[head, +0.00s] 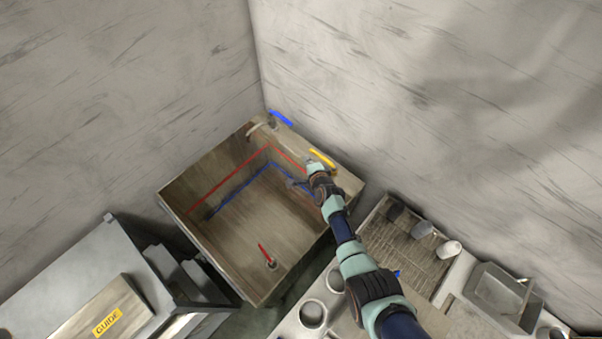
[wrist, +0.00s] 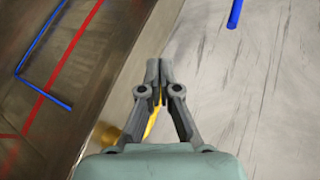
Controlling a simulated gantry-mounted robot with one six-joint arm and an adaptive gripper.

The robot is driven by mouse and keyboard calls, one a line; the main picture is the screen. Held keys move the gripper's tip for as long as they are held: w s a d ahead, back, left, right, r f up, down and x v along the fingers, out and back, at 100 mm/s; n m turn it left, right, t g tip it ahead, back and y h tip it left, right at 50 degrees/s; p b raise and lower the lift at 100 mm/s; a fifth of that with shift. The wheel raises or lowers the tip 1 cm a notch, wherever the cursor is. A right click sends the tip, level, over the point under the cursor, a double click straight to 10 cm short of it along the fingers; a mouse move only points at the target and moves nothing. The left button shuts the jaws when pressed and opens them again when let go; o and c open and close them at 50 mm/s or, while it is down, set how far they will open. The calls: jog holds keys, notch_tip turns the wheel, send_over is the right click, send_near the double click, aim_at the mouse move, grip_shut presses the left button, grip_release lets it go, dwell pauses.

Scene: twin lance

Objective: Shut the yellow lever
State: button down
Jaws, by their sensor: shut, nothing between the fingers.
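The yellow lever (head: 322,159) sits on the top ledge of the wooden basin, near the wall corner. In the wrist view, part of the yellow lever (wrist: 151,124) shows behind and between my fingers, beside a brass-coloured fitting (wrist: 106,134). My gripper (head: 309,161) is right at the lever in the head view. In the wrist view my gripper (wrist: 158,66) is shut with its fingertips together and nothing held. The fingers overlap the lever in the picture; I cannot tell whether they touch it.
A blue lever (head: 281,118) stands further back on the same ledge. The wooden basin (head: 177,198) has red and blue lines inside. A drying rack (head: 405,249) with cups is at right. A cabinet with a GUIDE board (head: 106,322) is at lower left.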

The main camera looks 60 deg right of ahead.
jog(key=w+a+r+p, duration=0.2)
jog(key=a+r+p, duration=0.3)
jog(key=a+p, duration=0.4)
jog(key=shift+w+a+p, duration=0.2)
jog(key=shift+a+p, duration=0.2)
jog(key=shift+p, duration=0.8)
jog(key=w+a+r+n+t+y, duration=0.35)
jog(key=w+a+r+n, duration=0.55)
jog(key=w+a+r, duration=0.3)
jog(key=w+a+r+n+y, duration=0.35)
jog(key=a+r+n, duration=0.25)
jog(key=a+r, duration=0.35)
jog(key=s+a+r+n+y+p, duration=0.1)
jog(key=s+a+r+n, duration=0.1)
jog(key=a+r+n, duration=0.65)
jog(key=s+a+r+n+y, duration=0.1)
jog(key=s+a+r+n, duration=0.3)
jog(key=s+a+r, duration=0.6)
jog(key=s+r, duration=0.3)
jog(key=shift+a+r+p, duration=0.2)
jog(key=shift+a+p, duration=0.1)
